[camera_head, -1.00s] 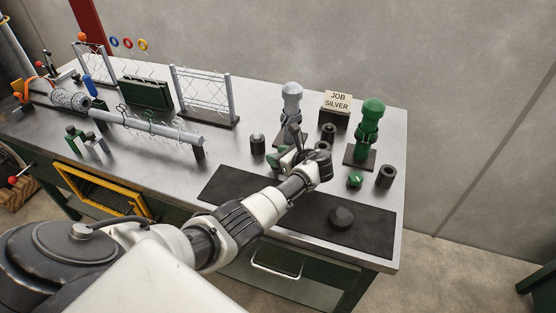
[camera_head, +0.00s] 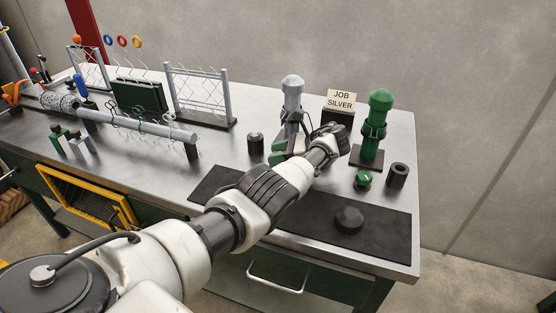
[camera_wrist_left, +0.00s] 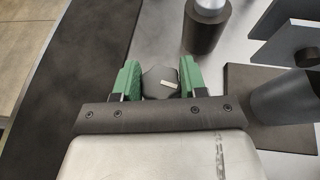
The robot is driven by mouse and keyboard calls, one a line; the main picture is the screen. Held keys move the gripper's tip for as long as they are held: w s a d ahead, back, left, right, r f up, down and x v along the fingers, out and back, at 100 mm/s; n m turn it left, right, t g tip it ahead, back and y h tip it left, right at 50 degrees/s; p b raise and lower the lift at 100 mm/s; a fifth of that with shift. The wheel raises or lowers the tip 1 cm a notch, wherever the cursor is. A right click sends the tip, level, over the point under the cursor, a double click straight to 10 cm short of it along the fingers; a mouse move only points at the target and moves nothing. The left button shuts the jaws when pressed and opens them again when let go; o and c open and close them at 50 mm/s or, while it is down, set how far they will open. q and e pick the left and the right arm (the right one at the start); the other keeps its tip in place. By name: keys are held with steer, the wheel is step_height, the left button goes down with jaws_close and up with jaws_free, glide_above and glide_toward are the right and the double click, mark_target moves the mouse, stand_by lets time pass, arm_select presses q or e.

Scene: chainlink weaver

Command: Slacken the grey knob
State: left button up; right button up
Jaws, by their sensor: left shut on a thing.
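The grey knob (camera_wrist_left: 160,82) shows in the left wrist view as a dark grey lobed knob with a pale mark on top. My left gripper (camera_wrist_left: 159,80) has its two green fingers shut on the knob's sides. In the head view my left gripper (camera_head: 284,150) is low at the front of the silver post (camera_head: 292,95), and its wrist hides the knob there. My right gripper is in neither view.
A green post (camera_head: 378,115) with a green knob (camera_head: 363,180) stands to the right. Dark cylinders (camera_head: 255,143) (camera_head: 397,175) stand nearby. A black knob (camera_head: 348,220) lies on the dark mat (camera_head: 390,235). A sign (camera_head: 341,100) reads JOB SILVER.

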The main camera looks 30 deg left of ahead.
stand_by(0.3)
arm_select(q)
steer(key=o, duration=0.9)
steer(key=shift+c, duration=0.2)
steer(key=shift+r, duration=0.35)
steer(key=r+p, duration=0.2)
steer(key=r, duration=0.1)
steer(key=r+p, duration=0.1)
steer(key=shift+d+r, duration=0.3)
steer(key=shift+d, duration=0.1)
steer(key=d+r+p, duration=0.5)
steer(key=d+p, duration=0.1)
steer(key=d, duration=0.4)
steer(key=shift+d+r, duration=0.3)
steer(key=shift+d, duration=0.1)
